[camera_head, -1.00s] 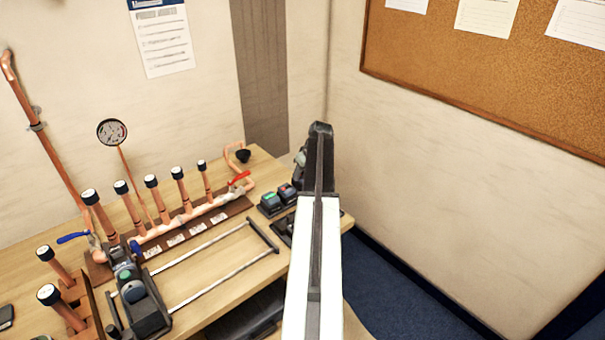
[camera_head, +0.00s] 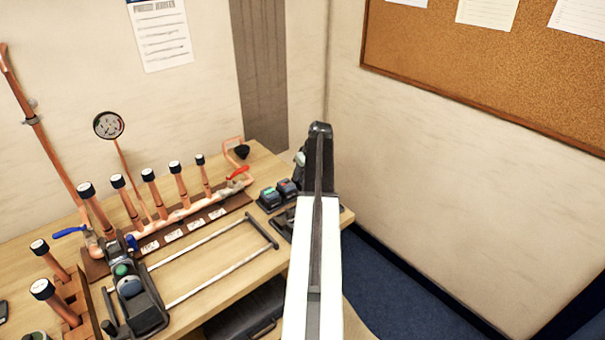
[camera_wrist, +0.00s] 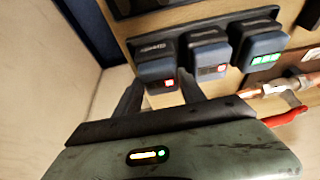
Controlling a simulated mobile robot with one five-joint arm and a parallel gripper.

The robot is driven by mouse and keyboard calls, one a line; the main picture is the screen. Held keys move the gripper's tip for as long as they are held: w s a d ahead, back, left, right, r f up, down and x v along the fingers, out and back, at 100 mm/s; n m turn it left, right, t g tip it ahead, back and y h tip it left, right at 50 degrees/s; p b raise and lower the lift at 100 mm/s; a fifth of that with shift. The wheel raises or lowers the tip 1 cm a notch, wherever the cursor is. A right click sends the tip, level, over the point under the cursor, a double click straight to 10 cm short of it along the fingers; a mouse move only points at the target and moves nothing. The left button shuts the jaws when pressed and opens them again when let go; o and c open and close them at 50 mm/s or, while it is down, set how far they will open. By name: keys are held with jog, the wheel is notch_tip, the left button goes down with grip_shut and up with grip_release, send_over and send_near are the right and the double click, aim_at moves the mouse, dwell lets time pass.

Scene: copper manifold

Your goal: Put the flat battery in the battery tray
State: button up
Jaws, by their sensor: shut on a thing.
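In the wrist view, my gripper (camera_wrist: 162,84) has its two dark fingers on either side of a dark battery with a red light, the flat battery (camera_wrist: 156,54). It is shut on this battery, which stands in line with the other batteries. I cannot tell whether it is lifted off its seat. In the head view, my white arm hides the fingers and this battery. A dark, flat holder, which may be the battery tray (camera_wrist: 172,6), shows at the top edge of the wrist view; it is partly hidden by my arm in the head view (camera_head: 280,228).
A battery with green lights (camera_wrist: 262,56) and one with a dim reddish light (camera_wrist: 209,62) stand close beside the held one. The copper manifold (camera_head: 190,212) with a red lever (camera_head: 238,172) is to the left. The wall (camera_head: 450,170) is right of the bench.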

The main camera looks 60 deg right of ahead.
jog(key=shift+f, duration=0.25)
jog(key=o, duration=1.8)
jog(key=shift+o, duration=0.2)
jog(key=shift+r, duration=0.1)
notch_tip(320, 180, up, 8)
jog(key=p, duration=0.8)
